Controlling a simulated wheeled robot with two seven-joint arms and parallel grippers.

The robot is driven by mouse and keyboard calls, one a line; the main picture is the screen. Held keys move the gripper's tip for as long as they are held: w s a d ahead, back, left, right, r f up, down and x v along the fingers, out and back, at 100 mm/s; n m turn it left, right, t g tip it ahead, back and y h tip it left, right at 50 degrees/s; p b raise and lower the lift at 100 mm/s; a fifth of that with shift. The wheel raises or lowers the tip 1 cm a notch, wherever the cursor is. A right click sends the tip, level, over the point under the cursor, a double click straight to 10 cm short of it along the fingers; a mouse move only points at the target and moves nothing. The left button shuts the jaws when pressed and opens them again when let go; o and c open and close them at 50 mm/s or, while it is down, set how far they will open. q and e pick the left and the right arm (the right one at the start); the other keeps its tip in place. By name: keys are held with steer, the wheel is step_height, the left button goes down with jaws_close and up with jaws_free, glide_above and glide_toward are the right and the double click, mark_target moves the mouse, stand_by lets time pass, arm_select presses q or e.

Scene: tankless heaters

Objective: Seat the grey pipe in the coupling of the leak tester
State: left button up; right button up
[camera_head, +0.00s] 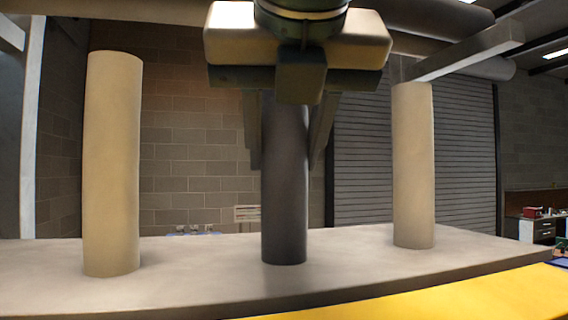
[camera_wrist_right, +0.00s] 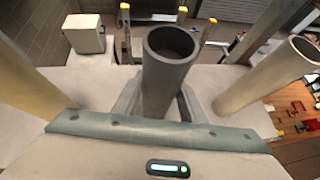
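The grey pipe (camera_head: 285,200) stands upright in the middle of the head view, its foot at the grey slab. Its open top end (camera_wrist_right: 171,45) shows in the right wrist view; in the head view my gripper hides it. My right gripper (camera_head: 285,155) is in front of the pipe's upper part, one finger on each side. Its fingers also flank the pipe in the right wrist view (camera_wrist_right: 160,98). No clear gap shows at the fingertips, but I cannot tell whether they press on it. My left gripper is out of view. I cannot make out the leak tester's coupling.
A beige pipe stands on the left (camera_head: 112,165) and another on the right (camera_head: 413,165) of the grey slab (camera_head: 190,290). A yellow surface (camera_head: 460,298) lies along the front right. A white box (camera_wrist_right: 84,33) and yellow-topped posts (camera_wrist_right: 182,13) stand beyond the slab.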

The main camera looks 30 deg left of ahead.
mark_target(286, 123)
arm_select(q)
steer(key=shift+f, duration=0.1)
arm_select(e)
steer(key=shift+r, duration=0.1)
steer(key=shift+c, duration=0.2)
